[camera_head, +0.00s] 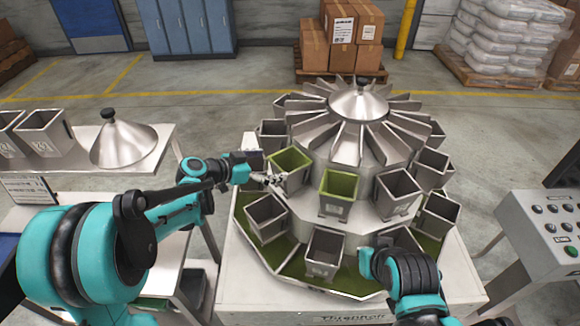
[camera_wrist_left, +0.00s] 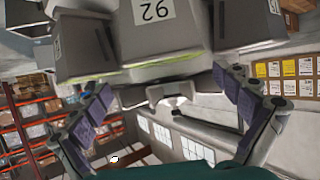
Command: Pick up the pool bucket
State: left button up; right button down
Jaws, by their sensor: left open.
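Two rings of grey metal buckets go round the weigher; the pictures do not mark which is the pool bucket. A bucket with a green inside (camera_head: 290,165) hangs in the upper ring, beside another green-lined bucket (camera_head: 339,193). My left gripper (camera_head: 273,180) is open at the near left side of the first one. In the left wrist view my open fingers (camera_wrist_left: 164,82) stand either side of the lower part of a labelled bucket (camera_wrist_left: 160,42), and I see no clear contact. The label looks like 92 in that view.
Lower-ring buckets (camera_head: 267,218) sit just below my left gripper, with another bucket (camera_head: 325,254) nearer. The finned cone (camera_head: 359,101) rises behind. A side table (camera_head: 164,143) holds a metal cone (camera_head: 124,143) and spare buckets. A control panel (camera_head: 550,228) stands at right.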

aim_at(301, 158)
pick_arm(q)
jog(key=x, duration=0.4)
jog(key=b+x, duration=0.1)
jog(key=x, duration=0.3)
jog(key=shift+w+r, duration=0.1)
jog(key=shift+w, duration=0.3)
jog(key=shift+s+a, duration=0.1)
jog(key=shift+r, duration=0.1)
jog(key=c, duration=1.3)
